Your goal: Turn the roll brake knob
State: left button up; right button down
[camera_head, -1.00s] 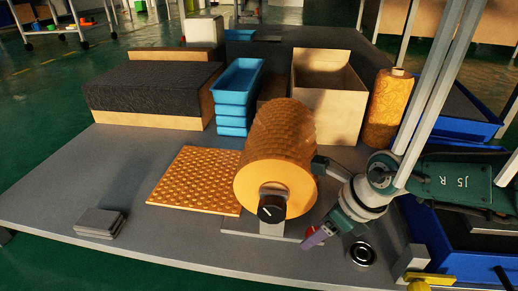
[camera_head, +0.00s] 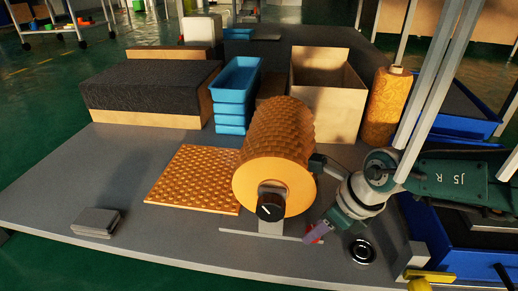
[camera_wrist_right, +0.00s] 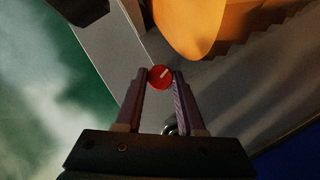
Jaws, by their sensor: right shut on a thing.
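A red round knob (camera_wrist_right: 160,76) with a pale line on its face sits between the purple fingertips of my right gripper (camera_wrist_right: 160,80) in the wrist view. The gripper is shut on this knob. In the head view my right gripper (camera_head: 316,234) is low, just right of the roll's stand, and its fingers hide most of the red knob. A black knob (camera_head: 270,206) with a white line is on the front end of the orange textured roll (camera_head: 270,150), apart from my gripper. My left gripper is not in view.
A textured orange sheet (camera_head: 195,178) lies left of the roll. A grey block (camera_head: 96,221) is at the front left. A dark round ring (camera_head: 362,251) lies right of my gripper. Blue trays (camera_head: 236,95) and an open box (camera_head: 325,103) stand behind.

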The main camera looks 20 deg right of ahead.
dwell(0.3)
jog(key=m+p, duration=0.1)
jog(key=m+h+p, duration=0.1)
jog(key=shift+s+a+r+m+p, duration=0.1)
jog(key=shift+r+m+p, duration=0.05)
jog(key=shift+m+p, duration=0.2)
jog(key=shift+a+m+h, duration=0.1)
jog(key=shift+m+h, duration=0.3)
jog(key=shift+m, duration=0.95)
jog(key=m, duration=0.1)
jog(key=m+h, duration=0.1)
jog(key=m, duration=0.1)
jog(key=m+h+b, duration=0.1)
jog(key=m, duration=0.1)
jog(key=shift+a+f, duration=0.15)
jog(key=shift+f, duration=0.1)
jog(key=m+g+h+b, duration=0.1)
jog(key=m, duration=0.2)
jog(key=shift+w, duration=0.2)
jog(key=shift+a+m+g+h+b, duration=0.1)
jog(key=shift+m+g+h+b, duration=0.35)
jog(key=shift+m, duration=0.55)
